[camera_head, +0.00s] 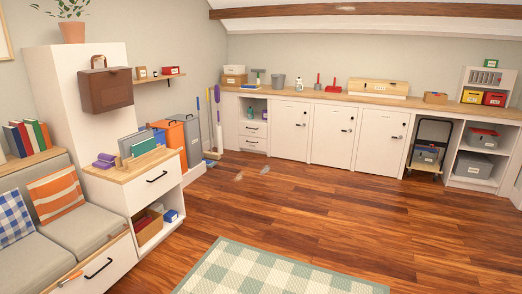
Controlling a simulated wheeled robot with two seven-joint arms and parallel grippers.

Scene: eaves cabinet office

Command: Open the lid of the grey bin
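A tall grey bin (191,135) stands on the left side of the room, beside and behind a tall orange bin (173,133). Its lid (185,115) appears shut, with a dark handle or latch near the top. Neither of my grippers is in view.
A drawer cabinet (140,190) and a grey sofa (85,225) stand in front of the bins on the left. Mops and a broom (213,125) lean just beyond them.

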